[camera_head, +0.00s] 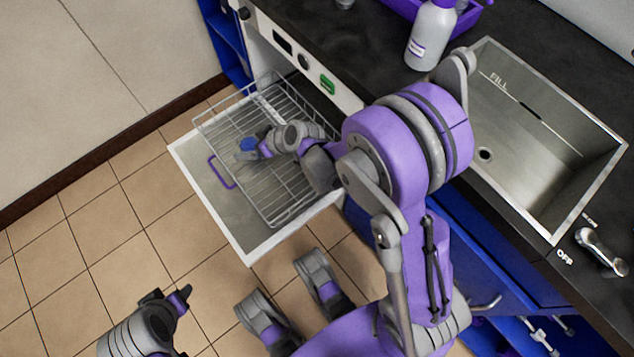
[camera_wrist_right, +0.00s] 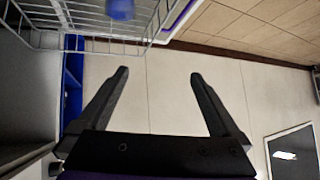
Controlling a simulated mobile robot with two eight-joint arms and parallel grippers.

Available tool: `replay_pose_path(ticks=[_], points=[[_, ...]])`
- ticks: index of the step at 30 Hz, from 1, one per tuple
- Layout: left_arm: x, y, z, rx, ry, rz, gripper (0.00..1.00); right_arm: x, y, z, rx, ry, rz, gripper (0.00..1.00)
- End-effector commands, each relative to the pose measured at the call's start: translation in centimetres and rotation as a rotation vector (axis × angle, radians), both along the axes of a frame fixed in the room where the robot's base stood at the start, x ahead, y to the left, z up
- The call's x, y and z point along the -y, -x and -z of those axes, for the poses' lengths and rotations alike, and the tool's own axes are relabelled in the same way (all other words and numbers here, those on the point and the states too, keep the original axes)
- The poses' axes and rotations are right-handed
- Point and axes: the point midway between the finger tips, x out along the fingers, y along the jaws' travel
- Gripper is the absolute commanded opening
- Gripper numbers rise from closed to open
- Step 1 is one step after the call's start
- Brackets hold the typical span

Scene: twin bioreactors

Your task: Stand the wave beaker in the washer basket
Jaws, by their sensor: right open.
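The washer basket (camera_head: 285,210) is a wire rack pulled out over the open washer door. A small blue thing, which looks like the wave beaker (camera_head: 247,144), is at the basket, partly hidden by my right gripper (camera_head: 250,154). In the right wrist view the blue beaker (camera_wrist_right: 121,9) is cut off by the top edge, among the basket wires (camera_wrist_right: 85,22); I cannot tell whether it is fully upright. My right gripper's fingers (camera_wrist_right: 160,85) are apart with nothing between them. My left gripper (camera_head: 170,296) is low over the floor, away from the basket; its jaw gap is unclear.
The open washer door (camera_head: 205,190) has a purple handle (camera_head: 221,172). A steel sink (camera_head: 540,130) and a white bottle (camera_head: 431,35) are on the dark counter. Blue cabinets stand below the counter. The tiled floor (camera_head: 100,240) at left is clear.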

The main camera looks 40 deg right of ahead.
Motion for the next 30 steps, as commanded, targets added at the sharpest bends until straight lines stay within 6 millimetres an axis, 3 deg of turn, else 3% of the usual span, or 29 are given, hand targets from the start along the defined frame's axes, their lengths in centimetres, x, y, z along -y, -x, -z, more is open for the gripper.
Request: replay_pose_path(ticks=[3,9,15,18,24,30], points=[[0.0,0.0,0.0,0.0,0.0,0.0,0.5,-0.6,4.0,-3.2,-0.091,0.021,0.022,1.0],[0.0,0.0,0.0,0.0,0.0,0.0,0.5,-0.4,11.6,-6.5,-0.236,0.075,0.095,1.0],[0.0,0.0,0.0,0.0,0.0,0.0,0.5,1.0,19.4,-8.1,-0.348,0.149,0.199,1.0],[0.0,0.0,0.0,0.0,0.0,0.0,0.5,1.8,22.4,-8.2,-0.383,0.18,0.248,1.0],[0.0,0.0,0.0,0.0,0.0,0.0,0.5,2.9,25.4,-8.2,-0.414,0.215,0.307,1.0],[0.0,0.0,0.0,0.0,0.0,0.0,0.5,3.0,25.7,-8.2,-0.417,0.219,0.316,1.0]])
